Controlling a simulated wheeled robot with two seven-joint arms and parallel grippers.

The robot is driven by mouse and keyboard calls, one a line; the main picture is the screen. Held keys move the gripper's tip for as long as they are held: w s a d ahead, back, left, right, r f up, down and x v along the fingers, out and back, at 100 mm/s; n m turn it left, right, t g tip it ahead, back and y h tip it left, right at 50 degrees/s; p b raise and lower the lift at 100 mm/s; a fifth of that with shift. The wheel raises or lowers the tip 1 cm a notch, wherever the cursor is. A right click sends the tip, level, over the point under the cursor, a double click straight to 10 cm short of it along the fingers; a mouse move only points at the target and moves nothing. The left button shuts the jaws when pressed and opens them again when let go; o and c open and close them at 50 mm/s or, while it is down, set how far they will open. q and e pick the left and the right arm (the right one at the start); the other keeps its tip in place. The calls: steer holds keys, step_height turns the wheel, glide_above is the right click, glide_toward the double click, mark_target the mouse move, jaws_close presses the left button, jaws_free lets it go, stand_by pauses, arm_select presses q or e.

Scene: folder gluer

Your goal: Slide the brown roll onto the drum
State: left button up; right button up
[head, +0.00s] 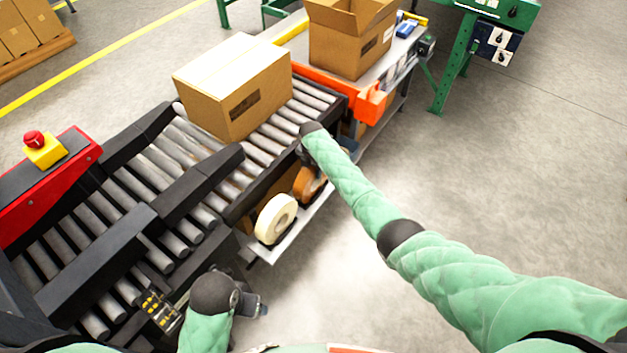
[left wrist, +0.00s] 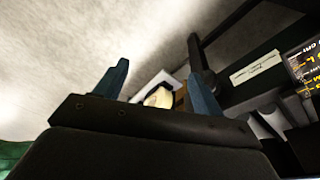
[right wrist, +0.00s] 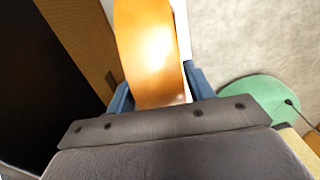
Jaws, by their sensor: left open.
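The brown roll (head: 308,184) is at the low shelf beside the conveyor, next to the white roll. My right gripper (head: 322,172) is at it, partly hidden by my forearm. In the right wrist view the brown roll (right wrist: 148,50) stands between the two blue fingers (right wrist: 157,85), one along each flat face. I cannot tell whether they press on it. My left gripper (head: 258,305) is open and empty in front of the conveyor, well apart from the rolls; its fingers (left wrist: 158,82) show in the left wrist view. I cannot make out the drum.
The white roll (head: 276,218) stands on the grey shelf (head: 292,238). A closed carton (head: 235,88) rests on the roller conveyor (head: 190,135), and an open carton (head: 350,40) on the table behind. An orange bracket (head: 370,103) sticks out near my right forearm. Floor to the right is clear.

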steer(key=c, duration=0.7)
steer(key=shift+w+r, duration=0.1)
steer(key=c, duration=0.3)
